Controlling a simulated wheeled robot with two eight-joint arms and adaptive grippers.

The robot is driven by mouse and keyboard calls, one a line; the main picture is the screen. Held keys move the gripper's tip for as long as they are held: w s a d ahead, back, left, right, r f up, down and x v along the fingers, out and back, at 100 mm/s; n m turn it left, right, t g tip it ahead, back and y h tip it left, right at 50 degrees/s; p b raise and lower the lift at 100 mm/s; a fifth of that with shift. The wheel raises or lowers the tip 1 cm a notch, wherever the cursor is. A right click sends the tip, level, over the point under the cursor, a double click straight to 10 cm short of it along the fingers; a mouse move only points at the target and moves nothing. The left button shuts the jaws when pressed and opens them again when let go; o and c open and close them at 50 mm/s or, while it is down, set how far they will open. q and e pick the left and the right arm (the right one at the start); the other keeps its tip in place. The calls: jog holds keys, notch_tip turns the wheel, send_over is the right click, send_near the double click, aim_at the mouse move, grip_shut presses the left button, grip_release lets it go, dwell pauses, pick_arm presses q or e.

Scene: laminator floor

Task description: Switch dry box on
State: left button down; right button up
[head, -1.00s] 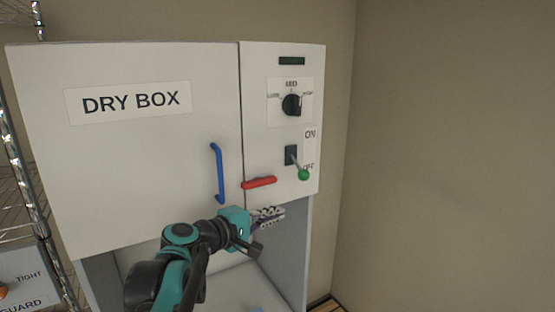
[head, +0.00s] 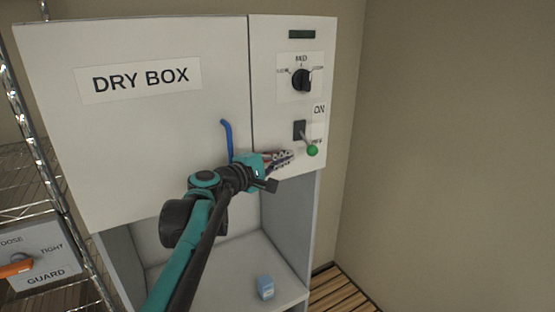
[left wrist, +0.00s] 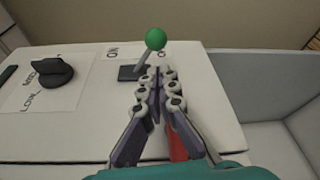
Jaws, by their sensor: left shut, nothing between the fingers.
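The dry box (head: 150,140) is a white cabinet with a "DRY BOX" label and a control panel on its right. Its lever switch has a green ball knob (head: 312,150) on a dark base (head: 299,130), tilted down beside the OFF mark, with ON above. My left gripper (head: 288,157) is shut and empty, just left of and slightly below the green knob. In the left wrist view the closed fingertips (left wrist: 158,85) point toward the lever, and the green knob (left wrist: 155,38) stands beyond them, seemingly apart. My right gripper is not in view.
A black rotary dial (head: 302,80) sits above the switch. A blue door handle (head: 227,140) is left of my gripper. A red bar (left wrist: 177,145) is partly hidden behind my fingers. A small blue box (head: 265,287) stands in the lower compartment. A wire rack (head: 20,150) is at left.

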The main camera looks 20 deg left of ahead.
aim_at(300, 134)
pick_arm(q)
jog(key=x, duration=0.5)
jog(key=shift+s+d+r+n+g+p, duration=0.25)
jog(key=shift+r+n+p, duration=0.2)
jog(key=shift+n+p, duration=0.4)
dwell(0.3)
jog(key=r+n+g+p, duration=0.1)
jog(key=n, duration=0.1)
jog(key=r+n+g+h+p, duration=0.1)
jog(key=r+n+p, duration=0.1)
jog(key=r+n+g+p, duration=0.1)
jog(key=n, duration=0.2)
jog(key=shift+s+d+r+h+p, duration=0.2)
jog(key=shift+d+r+h+p, duration=0.05)
jog(key=shift+r+h+p, duration=0.15)
jog(key=shift+r, duration=0.15)
jog(key=shift+a+r+p, duration=0.15)
jog(key=shift+r+p, duration=0.5)
jog(key=shift+s, duration=0.1)
